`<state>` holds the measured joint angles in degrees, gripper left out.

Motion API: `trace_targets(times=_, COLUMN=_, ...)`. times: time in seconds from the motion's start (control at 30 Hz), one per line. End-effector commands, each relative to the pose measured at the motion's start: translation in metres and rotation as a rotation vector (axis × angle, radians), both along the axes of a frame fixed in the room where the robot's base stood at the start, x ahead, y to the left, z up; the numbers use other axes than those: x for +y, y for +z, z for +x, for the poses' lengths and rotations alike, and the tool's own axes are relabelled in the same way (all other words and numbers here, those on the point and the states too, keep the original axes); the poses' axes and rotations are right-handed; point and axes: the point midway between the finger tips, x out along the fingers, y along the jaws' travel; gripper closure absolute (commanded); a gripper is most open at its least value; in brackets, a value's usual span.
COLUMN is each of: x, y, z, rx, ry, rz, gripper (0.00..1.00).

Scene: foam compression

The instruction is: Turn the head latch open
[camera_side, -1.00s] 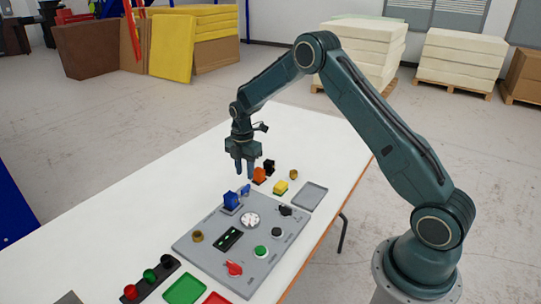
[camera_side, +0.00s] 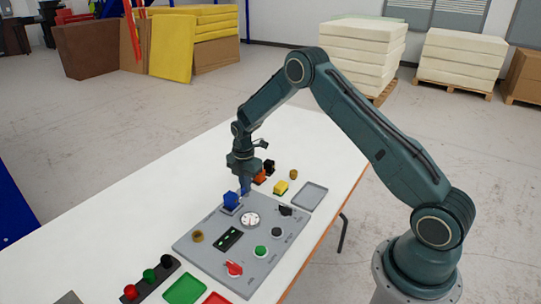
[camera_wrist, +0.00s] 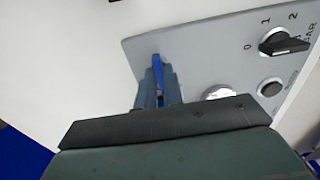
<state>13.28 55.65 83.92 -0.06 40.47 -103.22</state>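A small blue latch handle (camera_wrist: 158,72) stands up at the panel's edge in the wrist view. I take it to be the head latch. In the wrist view the two fingers of my gripper (camera_wrist: 160,82) are on either side of the blue handle, with little gap. I cannot tell whether they press on it. The grey panel (camera_side: 207,246) lies flat on the table.
A white dial (camera_side: 250,220), a black selector (camera_wrist: 284,44) and a red knob (camera_side: 234,268) are also on the panel. A yellow block (camera_side: 280,187) and an orange block (camera_side: 260,175) stand behind.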

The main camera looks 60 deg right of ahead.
Motion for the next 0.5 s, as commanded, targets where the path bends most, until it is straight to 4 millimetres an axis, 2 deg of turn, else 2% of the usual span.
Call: trace_targets(times=0.5, x=-0.0001, y=0.0005, z=-0.0001, rx=0.0, ry=-0.054, rz=0.0, gripper=1.0)
